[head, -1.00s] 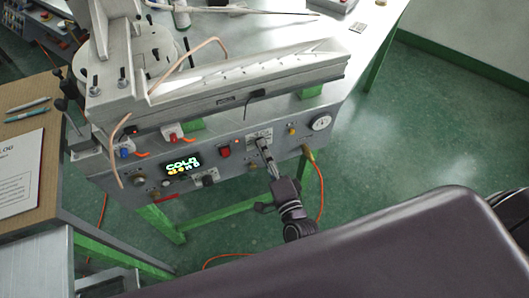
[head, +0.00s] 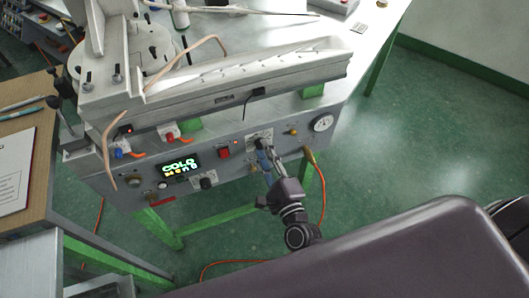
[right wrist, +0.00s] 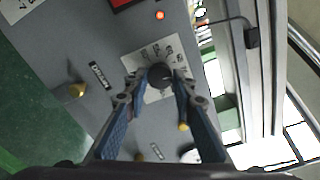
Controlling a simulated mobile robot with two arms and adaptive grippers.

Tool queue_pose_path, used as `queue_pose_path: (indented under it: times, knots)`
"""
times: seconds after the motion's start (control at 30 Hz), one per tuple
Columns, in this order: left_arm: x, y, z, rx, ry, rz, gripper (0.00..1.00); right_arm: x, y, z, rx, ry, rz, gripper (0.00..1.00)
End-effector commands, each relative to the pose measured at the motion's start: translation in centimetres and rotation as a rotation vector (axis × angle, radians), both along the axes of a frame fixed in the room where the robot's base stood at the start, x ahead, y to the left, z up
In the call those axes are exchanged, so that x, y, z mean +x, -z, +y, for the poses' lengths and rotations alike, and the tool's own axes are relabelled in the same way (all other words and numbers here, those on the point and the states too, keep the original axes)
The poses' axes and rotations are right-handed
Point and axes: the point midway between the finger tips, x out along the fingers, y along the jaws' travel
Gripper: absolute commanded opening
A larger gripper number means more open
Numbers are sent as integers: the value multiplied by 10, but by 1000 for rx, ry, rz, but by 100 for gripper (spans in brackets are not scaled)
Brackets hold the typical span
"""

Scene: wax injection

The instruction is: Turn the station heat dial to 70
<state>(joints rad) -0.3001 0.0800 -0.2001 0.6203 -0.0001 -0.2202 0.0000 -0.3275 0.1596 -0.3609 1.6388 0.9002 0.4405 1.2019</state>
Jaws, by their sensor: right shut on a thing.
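The heat dial (right wrist: 159,75) is a round black knob on a white scale plate (right wrist: 142,56) on the grey station panel. The scale's figures are too small to read surely. My right gripper (right wrist: 158,88) has its blue fingers on either side of the knob and is shut on it. In the head view my right gripper (head: 264,152) reaches the panel at the white plate (head: 260,135) and hides the knob. The lit display (head: 181,165) reads COLD in green, with a smaller line below that is hard to read. My left gripper is not in view.
The panel also bears a red switch (head: 224,154), another black knob (head: 208,182), a yellow button (head: 293,132) and a round gauge (head: 322,122). An orange cable (head: 322,190) hangs right of my gripper. Open green floor lies at the right.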

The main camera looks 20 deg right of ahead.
Motion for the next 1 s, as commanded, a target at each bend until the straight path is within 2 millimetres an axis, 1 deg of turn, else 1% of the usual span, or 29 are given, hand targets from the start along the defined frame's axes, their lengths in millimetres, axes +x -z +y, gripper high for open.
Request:
queue_pose_path:
  times: [0.4, 0.43, 0.57, 0.87, 0.97, 1.0]
  knots:
    - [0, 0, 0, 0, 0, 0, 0, -1, 2, 0, 5, -1, 4, 0]
    - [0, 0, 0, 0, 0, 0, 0, -1, 2, 0, 5, -1, 4, 27]
    - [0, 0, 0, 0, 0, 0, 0, -1, 2, 0, 4, 0, 3, 42]
    - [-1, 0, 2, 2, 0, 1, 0, -2, 1, 0, 4, 0, 2, 42]
    - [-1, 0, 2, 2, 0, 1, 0, -10, 1, -1, 4, 0, 2, 42]
    - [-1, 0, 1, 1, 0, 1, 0, -16, 1, -1, 4, 0, 3, 42]
